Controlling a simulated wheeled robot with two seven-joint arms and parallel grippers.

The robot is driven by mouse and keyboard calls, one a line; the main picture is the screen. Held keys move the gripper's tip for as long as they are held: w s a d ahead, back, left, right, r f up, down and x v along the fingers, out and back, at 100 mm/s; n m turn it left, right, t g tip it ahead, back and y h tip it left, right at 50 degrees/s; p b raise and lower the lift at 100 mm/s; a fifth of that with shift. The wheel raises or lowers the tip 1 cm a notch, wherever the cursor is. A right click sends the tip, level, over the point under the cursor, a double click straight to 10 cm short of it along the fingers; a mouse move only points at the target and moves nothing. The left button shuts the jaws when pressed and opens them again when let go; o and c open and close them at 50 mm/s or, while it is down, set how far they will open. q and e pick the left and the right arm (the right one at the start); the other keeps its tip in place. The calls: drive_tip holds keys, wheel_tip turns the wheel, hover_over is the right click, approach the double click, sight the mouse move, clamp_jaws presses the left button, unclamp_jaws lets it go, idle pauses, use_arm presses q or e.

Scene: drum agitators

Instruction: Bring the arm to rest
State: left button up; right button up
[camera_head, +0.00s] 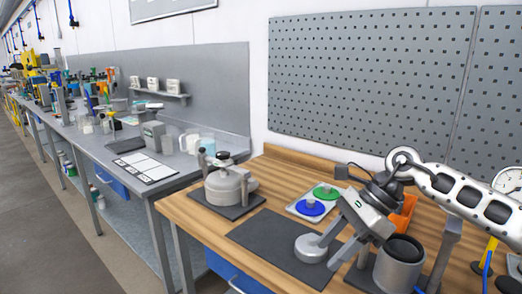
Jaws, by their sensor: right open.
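My right arm (470,190) comes in from the right edge. Its gripper (328,252) points down and to the left over the wooden bench, its fingers apart. A flat grey disc (309,249) lies on the dark mat (262,243) at the fingertips. I cannot tell whether the fingers touch the disc. No object shows clearly between the fingers. My left gripper is not in view.
A round grey pot with a black knob (224,183) stands on a dark pad. A plate with green (326,191) and blue (308,208) discs lies behind the gripper. A grey cylinder (397,268) and an orange bin (404,215) are close by. The mat's left part is clear.

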drive_tip(key=s+a+f+m+t+y, duration=0.1)
drive_tip(key=s+a+m+y, duration=0.2)
drive_tip(key=a+m+y, duration=0.4)
drive_tip(key=s+a+f+m+t+y, duration=0.1)
drive_tip(key=s+a+m+t+y, duration=0.15)
drive_tip(key=a+m+y, duration=0.4)
drive_tip(key=s+d+f+m+t+h, duration=0.1)
drive_tip(key=d+f+m+t+h, duration=0.5)
drive_tip(key=m, duration=0.9)
drive_tip(key=s+d+f+m+t+h, duration=0.25)
drive_tip(key=f+m+t+h, duration=0.65)
drive_tip(key=m, duration=0.6)
drive_tip(key=s+d+f+m+g+h, duration=0.1)
drive_tip(key=s+d+f+m+g, duration=0.2)
drive_tip(key=s+f, duration=0.3)
drive_tip(key=s+d+f+m+g+h, duration=0.2)
drive_tip(key=s+d+f+m+g, duration=0.1)
drive_tip(key=s+f+m, duration=0.3)
drive_tip(key=shift+d+f+g, duration=0.4)
drive_tip(key=shift+f+g, duration=0.05)
drive_tip(key=shift+g, duration=0.2)
